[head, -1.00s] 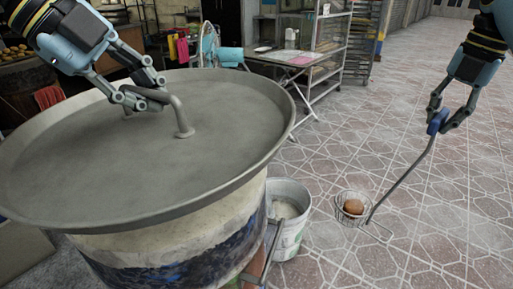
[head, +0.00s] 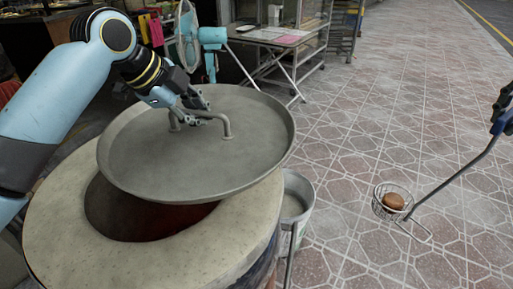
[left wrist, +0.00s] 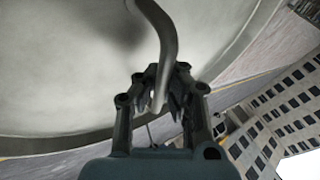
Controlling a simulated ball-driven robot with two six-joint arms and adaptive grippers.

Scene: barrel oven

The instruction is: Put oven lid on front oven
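The oven lid (head: 175,165), a round grey metal pan shape with a bent bar handle (head: 226,124), hangs over the back right part of the oven. The front oven (head: 70,235) is a barrel with a wide pale rim; part of its dark round opening shows at the lid's lower left. My left gripper (head: 196,118) is closed around the handle bar, which also shows between its fingers in the left wrist view (left wrist: 160,85). My right gripper (head: 503,112), cut by the right edge, grips the handle of a long wire basket ladle (head: 380,210) holding a round brown item (head: 393,201).
A metal bucket (head: 300,205) stands close at the oven's right side. A fan (head: 187,35) and a folding table (head: 275,38) stand behind. The tiled floor to the right is largely clear.

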